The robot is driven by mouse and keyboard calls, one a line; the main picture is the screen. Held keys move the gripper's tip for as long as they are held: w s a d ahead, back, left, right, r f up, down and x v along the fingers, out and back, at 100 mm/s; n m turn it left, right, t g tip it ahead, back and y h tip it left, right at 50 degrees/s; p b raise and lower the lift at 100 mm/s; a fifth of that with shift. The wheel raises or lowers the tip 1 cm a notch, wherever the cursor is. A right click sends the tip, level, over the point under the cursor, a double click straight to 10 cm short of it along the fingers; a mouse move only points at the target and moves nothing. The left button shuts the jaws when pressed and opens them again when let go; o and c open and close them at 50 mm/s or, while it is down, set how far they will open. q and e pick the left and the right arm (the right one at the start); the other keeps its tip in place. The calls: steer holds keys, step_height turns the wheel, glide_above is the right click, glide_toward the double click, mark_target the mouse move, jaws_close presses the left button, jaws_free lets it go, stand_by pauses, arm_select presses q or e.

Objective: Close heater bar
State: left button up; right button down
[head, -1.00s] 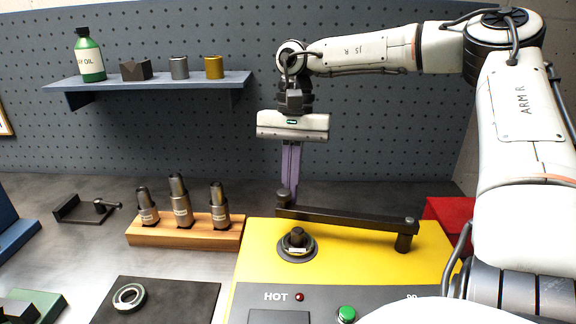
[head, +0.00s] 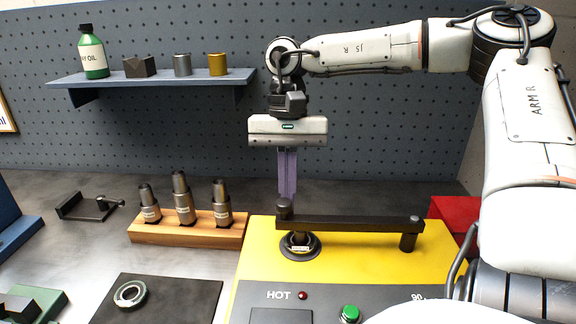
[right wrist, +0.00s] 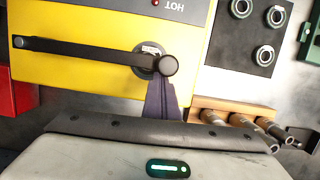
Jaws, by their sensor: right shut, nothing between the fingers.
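The dark heater bar (head: 350,223) lies across the top of the yellow heater (head: 372,262). It runs from a post at the right to a round knob (head: 284,207) at its left end. It passes over the round black seat (head: 299,247), hiding part of it. My right gripper (head: 288,194) points down with its purple fingers shut and empty, just behind the knob. In the right wrist view the fingers (right wrist: 163,100) end beside the knob (right wrist: 168,65) and seem to touch it. The bar (right wrist: 90,52) also crosses the seat there. My left gripper is out of view.
A wooden block (head: 165,233) with several metal plugs stands left of the heater. A bearing ring (head: 130,293) lies on a dark mat. A red box (head: 455,211) is at the heater's right. A shelf (head: 150,78) hangs on the pegboard behind.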

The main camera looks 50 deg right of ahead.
steer(key=v, duration=1)
steer(key=shift+r, duration=0.2)
